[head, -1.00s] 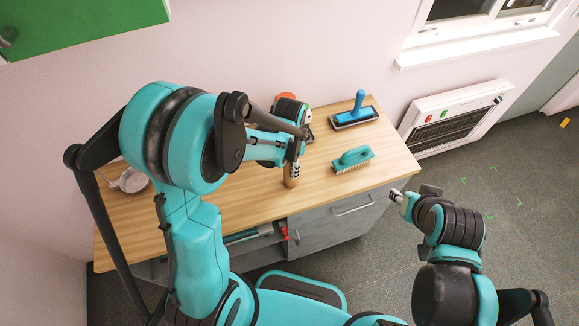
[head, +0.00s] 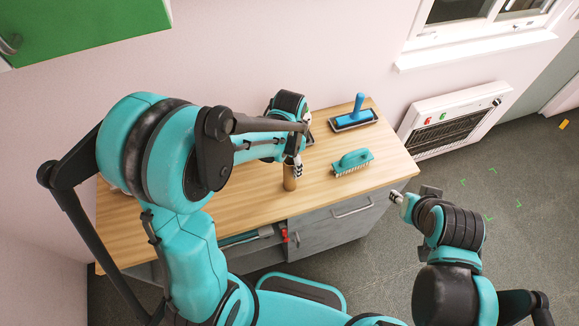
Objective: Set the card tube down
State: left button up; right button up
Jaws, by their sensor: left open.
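The card tube (head: 289,178) is a small brown cylinder, upright at the wooden worktop near its middle. My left gripper (head: 296,166) is open right at the tube's upper part, with its fingers partly covering it. Whether a finger still touches the tube, I cannot tell. My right gripper (head: 396,196) hangs off the worktop's right front corner, with nothing visible in it; its fingers are too small to judge.
The worktop (head: 250,205) has a teal brush (head: 352,160) right of the tube and a blue-handled tool (head: 356,113) behind it. A heater (head: 455,118) is on the wall at right. My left arm hides much of the worktop's left side.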

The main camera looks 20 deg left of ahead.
pick_arm(q)
notch_tip(320, 180, up, 9)
jog(key=shift+s+f+p, duration=0.1)
jog(key=shift+f+p, duration=0.05)
jog(key=shift+p, duration=0.55)
jog(key=s+a+r+n+t, duration=0.4)
jog(key=s+r+n+t, duration=0.2)
jog(key=s, duration=0.4)
jog(key=shift+a+r+n+t, duration=0.3)
jog(key=shift+n+t, duration=0.3)
jog(key=shift+n, duration=0.5)
notch_tip(320, 180, down, 14)
jog(key=b, duration=1.4)
